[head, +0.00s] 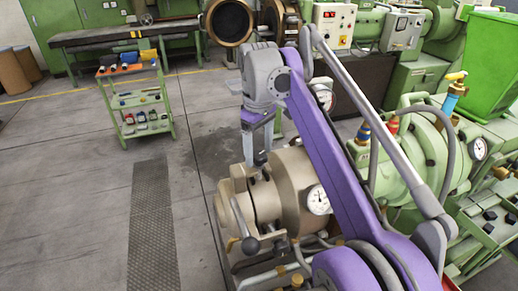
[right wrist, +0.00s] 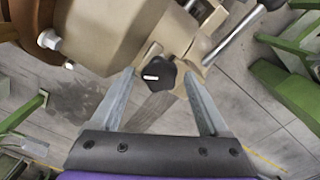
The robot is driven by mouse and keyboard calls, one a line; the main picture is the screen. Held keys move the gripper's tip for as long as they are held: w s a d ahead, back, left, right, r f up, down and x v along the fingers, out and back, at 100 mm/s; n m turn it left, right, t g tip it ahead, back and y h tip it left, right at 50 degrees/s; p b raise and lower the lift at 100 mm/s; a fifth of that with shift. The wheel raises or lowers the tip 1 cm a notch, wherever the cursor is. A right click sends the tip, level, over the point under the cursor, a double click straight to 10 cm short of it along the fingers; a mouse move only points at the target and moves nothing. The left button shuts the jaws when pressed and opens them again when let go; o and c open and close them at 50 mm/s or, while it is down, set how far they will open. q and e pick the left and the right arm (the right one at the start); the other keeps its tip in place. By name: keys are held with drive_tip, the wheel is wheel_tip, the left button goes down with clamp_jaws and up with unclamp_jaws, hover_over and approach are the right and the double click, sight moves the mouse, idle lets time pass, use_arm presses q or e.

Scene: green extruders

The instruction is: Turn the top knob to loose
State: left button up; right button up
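The black top knob (right wrist: 158,73) has a white mark on its face and sits on the beige extruder head (head: 288,193). In the right wrist view it shows between the tips of my right gripper (right wrist: 159,77). The gripper's fingers are spread, with a visible gap on each side of the knob, so it is open and not clamped on it. In the head view my right gripper (head: 257,161) points down just over the top of the extruder head, and the knob is mostly hidden there. My left gripper is not in view.
A green tool cart (head: 124,108) stands back left. The floor left of the extruder is clear.

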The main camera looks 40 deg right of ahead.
sight(259, 154)
drive_tip(key=shift+o, duration=0.3)
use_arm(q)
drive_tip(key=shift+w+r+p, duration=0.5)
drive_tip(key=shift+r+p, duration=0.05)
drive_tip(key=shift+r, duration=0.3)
use_arm(e)
wheel_tip(259, 154, up, 11)
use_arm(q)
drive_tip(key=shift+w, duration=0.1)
use_arm(e)
drive_tip(key=shift+f, duration=0.1)
